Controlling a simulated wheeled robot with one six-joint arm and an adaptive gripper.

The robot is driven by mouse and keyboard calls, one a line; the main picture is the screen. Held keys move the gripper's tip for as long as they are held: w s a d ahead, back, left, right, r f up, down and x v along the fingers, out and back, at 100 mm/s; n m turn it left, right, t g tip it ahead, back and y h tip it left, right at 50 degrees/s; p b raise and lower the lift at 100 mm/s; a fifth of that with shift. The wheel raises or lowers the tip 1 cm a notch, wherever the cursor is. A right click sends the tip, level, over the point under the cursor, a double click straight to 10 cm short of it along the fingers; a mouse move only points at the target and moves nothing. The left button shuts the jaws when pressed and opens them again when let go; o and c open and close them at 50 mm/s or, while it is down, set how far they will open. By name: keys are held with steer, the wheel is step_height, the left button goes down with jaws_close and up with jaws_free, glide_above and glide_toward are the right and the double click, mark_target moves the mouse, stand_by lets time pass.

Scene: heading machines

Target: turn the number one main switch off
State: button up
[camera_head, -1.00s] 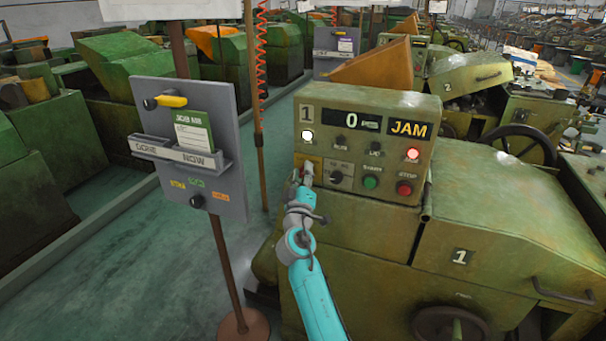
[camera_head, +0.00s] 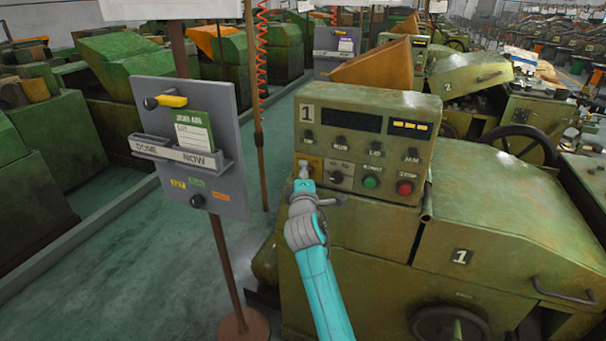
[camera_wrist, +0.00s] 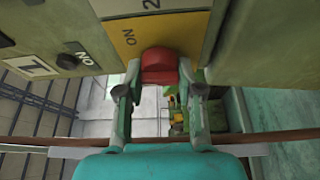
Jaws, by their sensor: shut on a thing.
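The number one machine's control box (camera_head: 365,100) is olive green, with a "1" plate at its upper left. Its main switch is a red knob (camera_wrist: 160,62) on a yellow plate (camera_wrist: 138,40) lettered "ON", at the panel's lower left. My gripper (camera_wrist: 160,78) is shut on the red knob, one finger on each side. In the head view, my gripper (camera_head: 304,174) reaches the panel from below and hides most of the knob. The display (camera_head: 352,120) is dark, the lamps are unlit, and the "JAM" window (camera_head: 410,127) shows only small yellow bars.
A black selector (camera_head: 336,178), green start button (camera_head: 370,183) and red stop button (camera_head: 404,188) sit close to the right of my gripper. A grey card board (camera_head: 225,120) on a brown post stands to the left, with open floor between.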

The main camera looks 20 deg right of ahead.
steer(key=n+g, duration=0.2)
steer(key=n, duration=0.2)
steer(key=shift+n, duration=0.4)
steer(key=shift+f+n+g+h, duration=0.15)
steer(key=shift+n+g+h, duration=0.35)
steer(key=shift+n+g, duration=0.75)
steer(key=shift+n+t, duration=0.35)
steer(key=shift+n, duration=0.1)
steer(key=o, duration=1.2)
steer(key=shift+c, duration=0.2)
steer(key=v, duration=1.2)
